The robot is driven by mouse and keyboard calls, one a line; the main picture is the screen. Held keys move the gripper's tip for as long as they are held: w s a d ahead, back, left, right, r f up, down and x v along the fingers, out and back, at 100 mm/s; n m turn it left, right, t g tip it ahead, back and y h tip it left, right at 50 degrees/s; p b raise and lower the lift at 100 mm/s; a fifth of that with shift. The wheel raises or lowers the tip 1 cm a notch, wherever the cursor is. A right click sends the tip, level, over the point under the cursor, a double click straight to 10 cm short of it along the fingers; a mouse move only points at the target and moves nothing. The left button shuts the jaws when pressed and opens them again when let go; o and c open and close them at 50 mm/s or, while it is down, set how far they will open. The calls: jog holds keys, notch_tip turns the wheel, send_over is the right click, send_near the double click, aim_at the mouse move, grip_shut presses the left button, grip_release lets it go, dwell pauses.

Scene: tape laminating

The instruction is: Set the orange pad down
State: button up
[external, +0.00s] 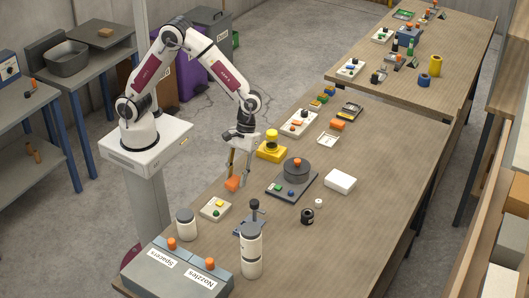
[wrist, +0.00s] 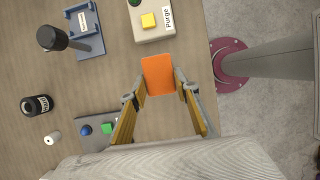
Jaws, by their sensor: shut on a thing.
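An orange pad (wrist: 158,75) is held between the two fingers of my gripper (wrist: 160,92) in the wrist view. In the external view the orange pad (external: 232,184) hangs at the fingertips of my gripper (external: 237,174), near the left edge of the wooden table (external: 335,215). My gripper is shut on the pad and points down. I cannot tell whether the pad touches the table or is a little above it.
A beige button box (external: 215,209) stands just in front of the gripper. A grey device (external: 291,181) with a round top is to its right, and a yellow device (external: 271,151) behind.

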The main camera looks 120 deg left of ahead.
jog(key=shift+s, duration=0.4)
jog(key=s, duration=1.7)
jog(key=shift+s, duration=0.15)
dwell(0.8)
jog(key=w+r+n, duration=0.1)
jog(key=w+n, duration=0.1)
jog(key=w, duration=0.4)
jog(key=w+a+n+t, duration=0.1)
jog(key=w+n, duration=0.1)
jog(key=w, duration=0.5)
jog(key=w+a+r+n+t, duration=0.1)
jog(key=w+n, duration=0.1)
jog(key=w, duration=0.4)
jog(key=shift+w+r+y, duration=0.3)
jog(key=shift+w, duration=0.1)
jog(key=w+d+r+n+t+y, duration=0.1)
jog(key=w+r+n, duration=0.1)
jog(key=w, duration=0.7)
jog(key=w+d+r+n+t+y, duration=0.1)
jog(key=w+d+r+n, duration=0.1)
jog(key=w+n, duration=0.3)
jog(key=shift+w+r+n, duration=0.15)
jog(key=shift+w+n, duration=0.15)
jog(key=shift+w, duration=1.75)
send_over(284, 213)
jog(key=shift+f, duration=3.15)
